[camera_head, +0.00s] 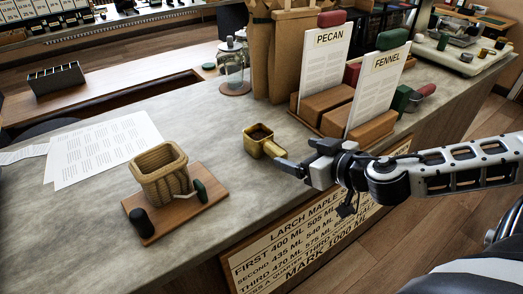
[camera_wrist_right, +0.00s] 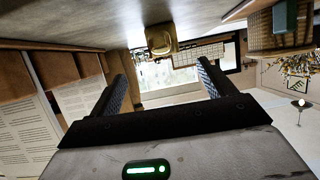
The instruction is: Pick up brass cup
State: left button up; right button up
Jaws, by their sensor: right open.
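The brass cup (camera_head: 252,143) stands upright on the grey counter (camera_head: 222,190), with something dark brown inside it. A brass-coloured part, perhaps its handle, points toward my right gripper (camera_head: 278,162). That gripper comes in from the right, close to the cup's near right side. In the right wrist view the gripper (camera_wrist_right: 163,72) has its two dark fingers wide apart, with nothing between them. The cup (camera_wrist_right: 161,40) shows just beyond the fingertips, roughly centred between them. In the head view I cannot tell whether a finger touches the handle. My left gripper does not show.
A woven basket (camera_head: 162,178) stands on a wooden board (camera_head: 189,212) to the left. Wooden blocks with PECAN (camera_head: 325,62) and FENNEL (camera_head: 378,90) cards stand right of the cup. Paper bags (camera_head: 292,60) and a glass jar (camera_head: 231,66) are behind. Counter between basket and cup is clear.

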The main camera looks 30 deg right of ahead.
aim_at(275, 146)
jog(key=w+f+b, duration=0.1)
jog(key=w+b, duration=0.1)
jog(key=b, duration=0.1)
jog(key=shift+a+f, duration=0.2)
jog(key=shift+f, duration=0.15)
jog(key=shift+w+r, duration=0.15)
jog(key=shift+w, duration=0.2)
jog(key=shift+w+a+f+b, duration=0.1)
jog(key=shift+w+f+b, duration=0.15)
jog(key=shift+w+b, duration=0.45)
jog(key=shift+w+a, duration=0.15)
jog(key=shift+w, duration=0.4)
jog(key=shift+a+p+x, duration=0.2)
jog(key=shift+p+x, duration=0.4)
jog(key=shift+x, duration=1.65)
jog(key=c, duration=1.5)
